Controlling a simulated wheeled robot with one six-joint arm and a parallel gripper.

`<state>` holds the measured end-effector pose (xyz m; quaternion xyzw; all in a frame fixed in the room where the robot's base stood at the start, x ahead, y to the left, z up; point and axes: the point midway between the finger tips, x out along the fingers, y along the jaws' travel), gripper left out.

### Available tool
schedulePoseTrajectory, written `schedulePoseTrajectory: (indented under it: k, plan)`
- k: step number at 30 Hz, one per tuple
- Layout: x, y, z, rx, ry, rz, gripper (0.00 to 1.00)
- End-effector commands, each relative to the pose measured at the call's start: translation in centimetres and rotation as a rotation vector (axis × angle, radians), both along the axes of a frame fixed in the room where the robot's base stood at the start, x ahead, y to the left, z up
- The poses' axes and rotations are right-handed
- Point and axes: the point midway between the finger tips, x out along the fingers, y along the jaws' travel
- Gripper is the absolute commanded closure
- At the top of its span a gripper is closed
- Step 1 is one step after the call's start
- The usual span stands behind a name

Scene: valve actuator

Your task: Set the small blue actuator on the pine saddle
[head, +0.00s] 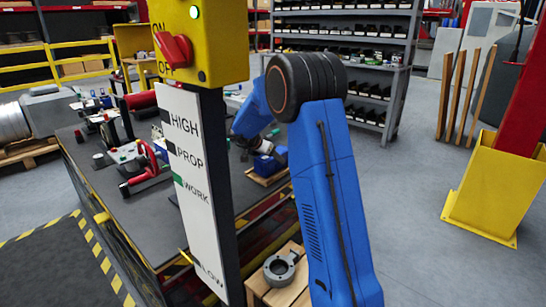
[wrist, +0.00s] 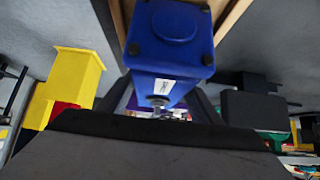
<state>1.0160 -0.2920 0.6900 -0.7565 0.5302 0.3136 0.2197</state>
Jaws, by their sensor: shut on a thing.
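The small blue actuator (wrist: 172,45) fills the upper middle of the wrist view, with a white label and a metal stem toward me. My gripper (wrist: 160,102) is shut on it at the stem end, its dark fingers on either side. The actuator shows small in the head view (head: 265,166), partly hidden by my gripper (head: 262,148). The pine saddle (head: 257,179) lies just under it at the bench's right edge. Its pale wood also shows beyond the actuator in the wrist view (wrist: 232,18). I cannot tell whether the actuator touches the saddle.
The dark bench (head: 105,205) carries red-handled valves (head: 146,170) and small parts on its left. A sign post (head: 190,175) stands in front of it. A grey metal ring part (head: 280,270) sits on a wooden stand below. A yellow column guard (head: 490,190) stands right.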

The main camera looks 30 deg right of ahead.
Motion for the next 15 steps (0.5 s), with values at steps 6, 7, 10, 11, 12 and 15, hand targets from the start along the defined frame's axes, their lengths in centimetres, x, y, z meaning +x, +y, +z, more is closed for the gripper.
schedulePoseTrajectory:
  k: [6,7,10,11,12,15]
  plan:
    - [0.00,0.00,-0.21,0.000,0.000,0.000,0.25]
    - [0.00,0.00,-0.21,0.000,0.000,0.000,0.23]
    - [0.00,0.01,-0.21,0.000,0.000,0.000,0.23]
    - [0.00,0.01,-0.21,0.000,0.000,0.000,0.23]
    - [0.00,-0.01,-0.21,0.000,0.000,0.000,0.23]
    - [0.00,0.00,-0.16,0.000,0.000,0.000,0.23]
